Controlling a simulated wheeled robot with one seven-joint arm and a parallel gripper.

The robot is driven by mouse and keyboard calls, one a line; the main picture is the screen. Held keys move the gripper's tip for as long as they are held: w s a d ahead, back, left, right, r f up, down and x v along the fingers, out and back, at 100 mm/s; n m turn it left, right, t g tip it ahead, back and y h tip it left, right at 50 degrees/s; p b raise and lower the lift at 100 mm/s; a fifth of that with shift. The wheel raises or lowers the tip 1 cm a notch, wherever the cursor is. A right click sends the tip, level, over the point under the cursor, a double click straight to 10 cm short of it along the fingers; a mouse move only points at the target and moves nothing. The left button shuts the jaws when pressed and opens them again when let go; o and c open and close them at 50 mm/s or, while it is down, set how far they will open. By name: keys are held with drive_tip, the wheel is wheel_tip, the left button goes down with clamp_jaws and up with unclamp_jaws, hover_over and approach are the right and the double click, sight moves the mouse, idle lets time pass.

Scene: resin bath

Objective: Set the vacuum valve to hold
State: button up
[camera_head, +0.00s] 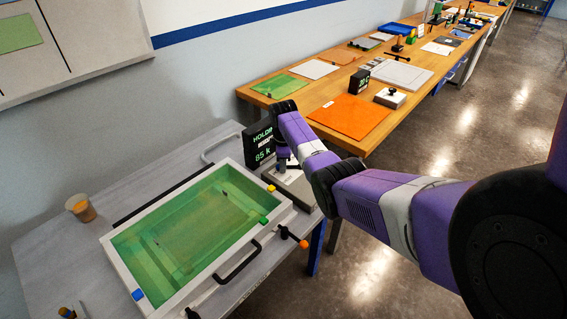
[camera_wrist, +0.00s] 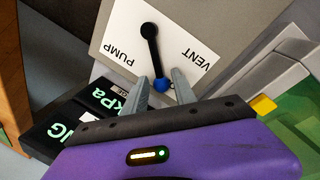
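The vacuum valve is a black lever (camera_wrist: 152,48) with a blue knob (camera_wrist: 160,85) on a white plate (camera_wrist: 120,30) marked PUMP and VENT. The lever points between those two words, toward my gripper; any mark by the knob is hidden. My gripper (camera_wrist: 160,76) has its two fingers apart, one on each side of the knob, with narrow gaps showing. In the head view my gripper (camera_head: 283,162) reaches down over the valve box (camera_head: 298,188).
A white-framed bath (camera_head: 118,240) with green inside stands left of the valve on a grey table (camera_head: 50,250). A cup (camera_head: 80,207) is at its left. A wooden bench (camera_head: 330,88) with an orange mat (camera_head: 350,116) runs behind. Bare floor lies to the right.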

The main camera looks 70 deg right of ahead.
drive_tip(key=shift+s+r, duration=0.1)
drive_tip(key=v, duration=0.7)
drive_tip(key=shift+r, duration=0.35)
idle(0.4)
